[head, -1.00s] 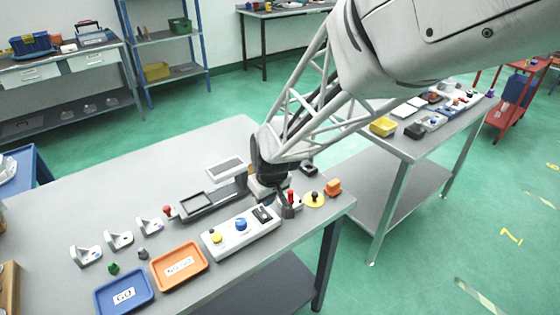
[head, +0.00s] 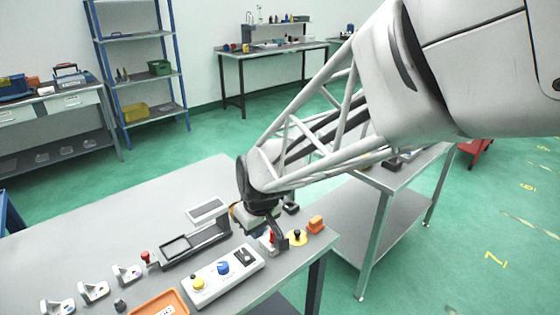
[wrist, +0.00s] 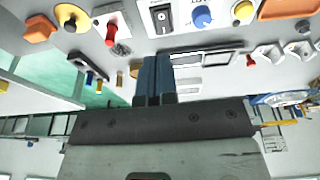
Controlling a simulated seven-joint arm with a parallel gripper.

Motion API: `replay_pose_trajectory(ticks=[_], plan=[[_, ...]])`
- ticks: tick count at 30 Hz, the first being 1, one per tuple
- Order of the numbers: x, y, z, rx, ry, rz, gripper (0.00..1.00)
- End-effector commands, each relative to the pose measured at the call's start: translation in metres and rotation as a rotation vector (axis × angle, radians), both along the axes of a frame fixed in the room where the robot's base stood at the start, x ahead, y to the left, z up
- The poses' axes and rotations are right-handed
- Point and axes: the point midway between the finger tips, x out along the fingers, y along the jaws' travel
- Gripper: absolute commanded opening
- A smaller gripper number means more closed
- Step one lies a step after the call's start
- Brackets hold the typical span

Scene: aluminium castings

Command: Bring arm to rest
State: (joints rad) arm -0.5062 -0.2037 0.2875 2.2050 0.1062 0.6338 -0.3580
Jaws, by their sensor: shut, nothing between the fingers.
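My gripper (head: 282,242) hangs from my arm above the right end of the grey workbench (head: 100,240). In the wrist view its two dark fingers (wrist: 155,80) are together, with nothing between them. In the head view it is close to a red-handled piece (head: 271,237) and partly overlaps it. In the wrist view this red-handled piece (wrist: 111,33) is apart from the fingers, up and to the left. I cannot tell the exact height of the fingertips above the bench.
A control box (head: 223,275) with yellow and blue knobs, a dark-framed fixture (head: 195,243), an orange tray (head: 160,304), white castings (head: 94,291), a yellow disc (head: 297,238) and an orange block (head: 316,223) surround the gripper. The bench's left rear is clear.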

Motion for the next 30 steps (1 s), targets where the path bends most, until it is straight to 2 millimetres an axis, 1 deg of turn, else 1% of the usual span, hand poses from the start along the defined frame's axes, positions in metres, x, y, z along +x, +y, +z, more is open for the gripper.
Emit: replay_pose_trajectory(ticks=[8, 11, 14, 17, 20, 21, 26, 30], plan=[[0.000, -0.002, 0.001, 0.000, 0.000, -0.005, 0.00], [-0.001, -0.010, 0.004, 0.000, 0.000, -0.019, 0.00], [-0.004, -0.023, 0.011, 0.001, -0.001, -0.048, 0.00], [-0.009, -0.043, 0.021, 0.001, -0.002, -0.091, 0.00], [-0.017, -0.068, 0.032, 0.003, -0.001, -0.149, 0.00], [-0.021, -0.080, 0.037, 0.004, -0.001, -0.175, 0.00], [-0.040, -0.124, 0.055, 0.002, 0.000, -0.282, 0.00], [-0.061, -0.160, 0.069, 0.003, -0.001, -0.379, 0.00]])
